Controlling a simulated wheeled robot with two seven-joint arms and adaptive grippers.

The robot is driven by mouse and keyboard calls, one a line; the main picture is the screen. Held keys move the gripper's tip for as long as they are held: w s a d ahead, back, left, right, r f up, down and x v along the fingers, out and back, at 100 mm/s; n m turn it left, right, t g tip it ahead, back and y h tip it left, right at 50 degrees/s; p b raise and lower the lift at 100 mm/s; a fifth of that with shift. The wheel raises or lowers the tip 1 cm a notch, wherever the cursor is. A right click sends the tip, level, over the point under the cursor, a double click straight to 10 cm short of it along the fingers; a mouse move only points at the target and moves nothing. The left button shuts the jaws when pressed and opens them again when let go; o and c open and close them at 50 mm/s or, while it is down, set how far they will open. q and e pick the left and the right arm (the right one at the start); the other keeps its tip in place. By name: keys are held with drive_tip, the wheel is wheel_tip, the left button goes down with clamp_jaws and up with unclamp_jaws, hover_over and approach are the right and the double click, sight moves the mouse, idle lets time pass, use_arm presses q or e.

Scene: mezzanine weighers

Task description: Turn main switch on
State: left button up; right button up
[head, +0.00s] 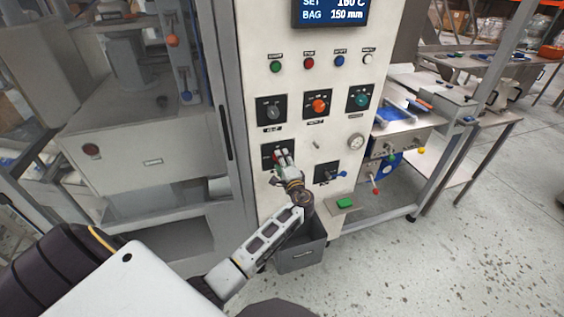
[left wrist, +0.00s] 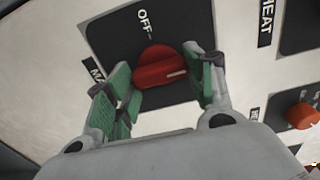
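The main switch is a red rotary knob (left wrist: 160,70) on a black plate (left wrist: 110,35) in the left wrist view. "OFF" is printed above it, and a partly hidden label starting "MA" is at its lower left. The knob's bar lies nearly level, with a white mark at its right end. My left gripper (left wrist: 160,92) has its green-padded fingers spread on either side of the knob. Whether the pads touch it is unclear. In the head view the left gripper (head: 284,162) covers most of the switch plate (head: 267,150). My right gripper is not in view.
Other knobs, including an orange one (head: 319,104) and a green one (head: 361,99), sit above on the white panel. A grey bin (head: 301,257) stands below. Open floor lies to the right.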

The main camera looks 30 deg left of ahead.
use_arm(q)
drive_tip(key=o, duration=0.3)
drive_tip(key=shift+v, duration=6.05)
drive_tip(key=shift+w+d, duration=0.1)
drive_tip(key=shift+w, duration=0.05)
